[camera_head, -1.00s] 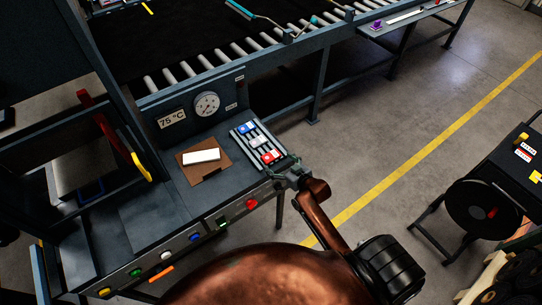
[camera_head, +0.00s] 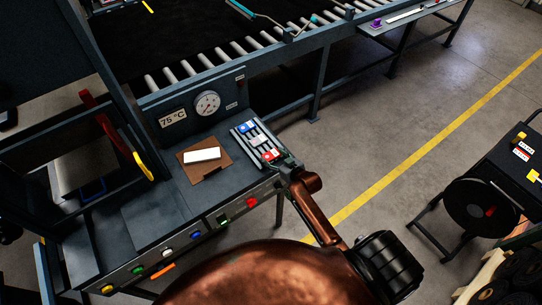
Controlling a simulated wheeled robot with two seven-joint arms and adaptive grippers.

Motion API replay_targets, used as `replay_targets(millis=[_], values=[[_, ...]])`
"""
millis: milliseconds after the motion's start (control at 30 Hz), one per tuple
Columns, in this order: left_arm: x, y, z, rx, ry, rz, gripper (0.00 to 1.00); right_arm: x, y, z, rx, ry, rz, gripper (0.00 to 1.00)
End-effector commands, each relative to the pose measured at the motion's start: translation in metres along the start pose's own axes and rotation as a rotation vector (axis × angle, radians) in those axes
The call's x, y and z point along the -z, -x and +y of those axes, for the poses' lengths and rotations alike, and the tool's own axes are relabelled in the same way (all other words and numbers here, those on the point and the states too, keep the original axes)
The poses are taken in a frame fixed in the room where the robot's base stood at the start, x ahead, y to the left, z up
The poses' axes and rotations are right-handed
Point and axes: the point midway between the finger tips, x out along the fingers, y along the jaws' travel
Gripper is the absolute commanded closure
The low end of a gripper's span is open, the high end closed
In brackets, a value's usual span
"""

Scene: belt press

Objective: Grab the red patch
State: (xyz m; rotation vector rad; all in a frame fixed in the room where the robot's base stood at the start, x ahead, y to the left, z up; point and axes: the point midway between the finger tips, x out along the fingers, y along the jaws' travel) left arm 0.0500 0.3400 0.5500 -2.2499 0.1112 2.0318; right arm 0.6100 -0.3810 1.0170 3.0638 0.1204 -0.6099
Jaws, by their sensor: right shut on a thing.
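The red patch (camera_head: 270,156) is at the near end of a small slatted rack on the press console, with a white patch (camera_head: 258,140) and a blue patch (camera_head: 246,127) behind it in a row. My right gripper (camera_head: 281,161) is at the red patch from the right side, shut on it; the fingertips are small and partly hidden here. The red patch appears still at its place in the rack. My left gripper is not in view.
A brown clipboard (camera_head: 217,165) with a white block (camera_head: 202,155) lies left of the rack. A gauge (camera_head: 207,103) and a 75 °C display (camera_head: 173,118) stand behind. Colored buttons line the console's front edge. A roller conveyor (camera_head: 220,56) runs behind.

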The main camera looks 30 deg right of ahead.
Motion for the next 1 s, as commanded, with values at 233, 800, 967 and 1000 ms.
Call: replay_targets(millis=[233,800,967,1000], values=[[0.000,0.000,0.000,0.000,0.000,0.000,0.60,0.000,0.000,0.000,0.000,0.000,0.000,0.61],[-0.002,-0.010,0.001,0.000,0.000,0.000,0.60,0.022,0.008,0.000,0.000,0.004,0.005,0.64],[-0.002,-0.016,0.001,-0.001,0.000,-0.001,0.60,0.042,0.041,0.001,-0.001,0.004,0.002,0.64],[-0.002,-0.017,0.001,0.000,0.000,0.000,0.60,0.049,0.052,0.001,-0.001,0.004,0.004,0.64]])
